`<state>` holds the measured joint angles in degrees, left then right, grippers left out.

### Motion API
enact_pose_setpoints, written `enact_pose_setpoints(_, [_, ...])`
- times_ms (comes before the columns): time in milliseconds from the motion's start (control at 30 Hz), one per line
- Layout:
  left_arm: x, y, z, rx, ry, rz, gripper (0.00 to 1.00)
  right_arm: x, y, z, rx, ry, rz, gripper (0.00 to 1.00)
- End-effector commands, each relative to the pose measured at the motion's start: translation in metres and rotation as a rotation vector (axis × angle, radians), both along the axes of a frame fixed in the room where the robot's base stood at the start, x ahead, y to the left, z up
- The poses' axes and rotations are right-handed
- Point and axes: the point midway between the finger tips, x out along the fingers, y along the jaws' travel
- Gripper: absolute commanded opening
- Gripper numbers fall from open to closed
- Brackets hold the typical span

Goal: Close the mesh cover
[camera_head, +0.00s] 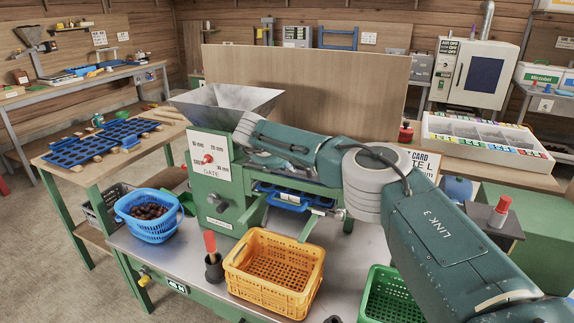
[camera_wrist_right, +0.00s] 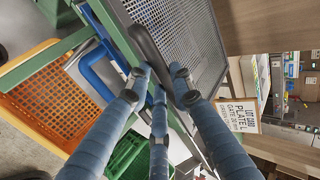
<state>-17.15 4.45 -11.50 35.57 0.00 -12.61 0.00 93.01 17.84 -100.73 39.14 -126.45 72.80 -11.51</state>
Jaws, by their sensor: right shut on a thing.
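The mesh cover (camera_wrist_right: 178,35) is a grey perforated panel in a dark frame, at the top of the right wrist view. A dark curved handle (camera_wrist_right: 146,50) stands along its near edge. My right gripper (camera_wrist_right: 156,83) has its blue-grey fingers closed around the lower end of this handle. In the head view my right arm reaches across the green sorting machine (camera_head: 219,215) and hides most of the cover and the gripper. I cannot tell from these views how far the cover stands open. My left gripper is not in view.
A grey hopper (camera_head: 225,100) tops the machine. A blue tray (camera_head: 290,197) sits under my forearm. An orange crate (camera_head: 272,289), a blue basket (camera_head: 150,228) of chestnuts, a green crate (camera_head: 385,300) and a red-handled tool (camera_head: 211,245) crowd the bench. A wooden panel (camera_head: 330,90) stands behind.

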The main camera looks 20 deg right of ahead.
Motion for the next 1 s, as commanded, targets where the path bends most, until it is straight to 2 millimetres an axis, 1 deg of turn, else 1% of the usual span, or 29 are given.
enact_pose_setpoints(67, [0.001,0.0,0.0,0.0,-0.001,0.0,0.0,0.0,0.0,0.0,-0.001,0.001,0.001,0.0])
enact_pose_setpoints(100, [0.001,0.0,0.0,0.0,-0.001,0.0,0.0,0.0,0.0,0.0,-0.001,0.001,0.001,0.28])
enact_pose_setpoints(167, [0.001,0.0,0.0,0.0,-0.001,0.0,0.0,0.0,0.0,0.0,-0.001,0.001,0.001,0.39])
enact_pose_setpoints(200, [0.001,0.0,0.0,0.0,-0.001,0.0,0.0,0.0,0.0,0.0,-0.001,0.001,0.001,0.41])
enact_pose_setpoints(400, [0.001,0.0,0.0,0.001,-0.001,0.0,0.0,0.0,0.0,0.0,-0.001,0.0,0.001,0.41])
enact_pose_setpoints(467, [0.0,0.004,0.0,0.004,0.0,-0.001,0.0,0.0,0.0,0.001,-0.001,-0.001,0.001,0.41])
enact_pose_setpoints(567, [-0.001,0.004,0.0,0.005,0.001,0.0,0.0,-0.001,0.003,0.004,0.0,-0.002,0.001,0.41])
enact_pose_setpoints(767, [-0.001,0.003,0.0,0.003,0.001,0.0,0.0,-0.015,0.018,0.024,0.0,-0.004,0.004,0.41])
enact_pose_setpoints(800, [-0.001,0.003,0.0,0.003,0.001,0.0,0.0,-0.019,0.025,0.031,0.0,-0.003,0.006,0.41])
enact_pose_setpoints(1000, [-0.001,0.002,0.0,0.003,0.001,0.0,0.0,-0.04,0.048,0.06,0.0,-0.003,0.004,0.41])
